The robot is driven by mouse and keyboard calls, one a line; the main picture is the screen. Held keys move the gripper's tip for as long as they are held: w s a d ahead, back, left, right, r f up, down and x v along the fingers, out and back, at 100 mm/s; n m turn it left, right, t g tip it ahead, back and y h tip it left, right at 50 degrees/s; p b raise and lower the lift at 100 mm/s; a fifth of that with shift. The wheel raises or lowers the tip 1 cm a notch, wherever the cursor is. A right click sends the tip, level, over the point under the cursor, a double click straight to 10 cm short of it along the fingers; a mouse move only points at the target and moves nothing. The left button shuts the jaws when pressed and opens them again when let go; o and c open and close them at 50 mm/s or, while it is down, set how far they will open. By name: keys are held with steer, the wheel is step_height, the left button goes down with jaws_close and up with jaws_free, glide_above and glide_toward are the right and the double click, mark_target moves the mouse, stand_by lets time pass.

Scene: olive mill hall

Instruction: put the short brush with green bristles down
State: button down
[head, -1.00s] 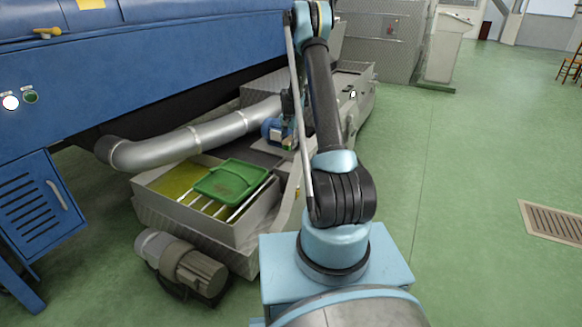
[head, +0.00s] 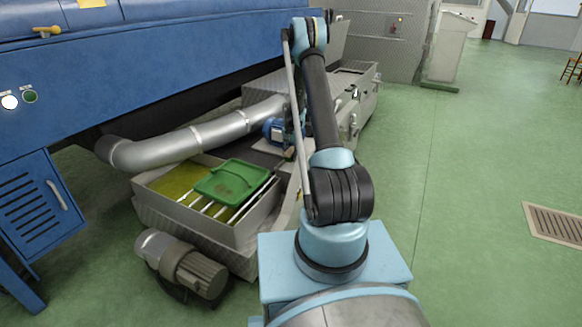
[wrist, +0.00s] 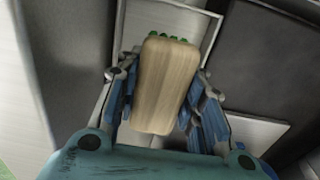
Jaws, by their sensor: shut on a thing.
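The short brush (wrist: 163,85) shows in the wrist view as a pale wooden back, with a little of the green bristles (wrist: 167,37) past its far end. My gripper (wrist: 165,92) is shut on it, with blue fingers along both sides of the wood. Most of the bristles are hidden behind the wood. Below and around the brush are grey metal surfaces and a pale framed panel; I cannot tell whether the brush touches any of them. In the head view I cannot make out the brush, and my arm (head: 325,110) reaches toward the grey metal housing (head: 368,105).
A green tray (head: 232,180) lies across bars over an open metal basin (head: 190,232). A silver pipe (head: 190,143) and a blue motor (head: 273,131) stand close to my arm. A blue machine (head: 150,70) fills the left.

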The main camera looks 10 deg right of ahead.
mark_target(291, 169)
steer(key=shift+f, duration=2.8)
steer(key=shift+f, duration=0.6)
steer(key=c, duration=1.1)
jaws_free()
steer(key=shift+o, duration=0.2)
steer(key=shift+s+r, duration=0.1)
